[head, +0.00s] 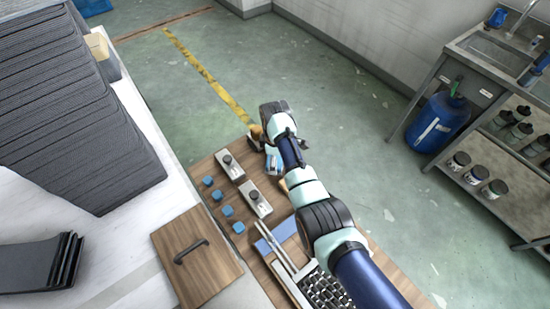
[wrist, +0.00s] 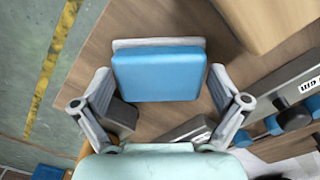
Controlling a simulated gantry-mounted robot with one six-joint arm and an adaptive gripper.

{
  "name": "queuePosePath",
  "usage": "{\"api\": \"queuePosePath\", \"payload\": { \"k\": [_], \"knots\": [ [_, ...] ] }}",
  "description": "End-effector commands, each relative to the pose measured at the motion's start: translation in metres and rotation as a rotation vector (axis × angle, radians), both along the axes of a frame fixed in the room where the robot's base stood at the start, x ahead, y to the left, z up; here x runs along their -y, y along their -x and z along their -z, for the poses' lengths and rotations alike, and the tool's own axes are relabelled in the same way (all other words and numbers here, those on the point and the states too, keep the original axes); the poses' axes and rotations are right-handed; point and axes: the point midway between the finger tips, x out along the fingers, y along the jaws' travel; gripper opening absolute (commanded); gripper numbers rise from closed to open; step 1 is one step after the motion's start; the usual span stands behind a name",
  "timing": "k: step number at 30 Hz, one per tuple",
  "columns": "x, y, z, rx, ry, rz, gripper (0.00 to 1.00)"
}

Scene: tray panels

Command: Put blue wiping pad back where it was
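The blue wiping pad (wrist: 158,74) has a pale grey backing and fills the middle of the wrist view. My gripper (wrist: 160,85) has one finger at each side of the pad and appears shut on it. The pad looks much nearer the camera than the wooden table (wrist: 78,85), so it seems to be held above the surface. In the head view, my gripper (head: 268,146) is over the far end of the wooden table, and a bit of the pad (head: 272,160) shows below it. The exact fingertip contact is not clear.
Several small blue blocks (head: 226,211) stand in a row left of two grey devices (head: 254,198). A tan box-like thing (wrist: 268,18) shows at the wrist view's upper right. A sink bench (head: 487,60) stands far right.

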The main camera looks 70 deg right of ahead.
Motion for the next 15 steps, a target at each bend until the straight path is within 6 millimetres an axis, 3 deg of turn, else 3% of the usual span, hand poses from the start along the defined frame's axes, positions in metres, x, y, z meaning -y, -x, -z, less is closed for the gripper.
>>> {"api": "queuePosePath", "payload": {
  "k": [9, 15],
  "knots": [
    [0.0, 0.0, -0.004, 0.0, 0.001, 0.0, 1.0],
    [0.001, -0.001, -0.044, 0.003, 0.003, 0.0, 1.0]
  ]
}}
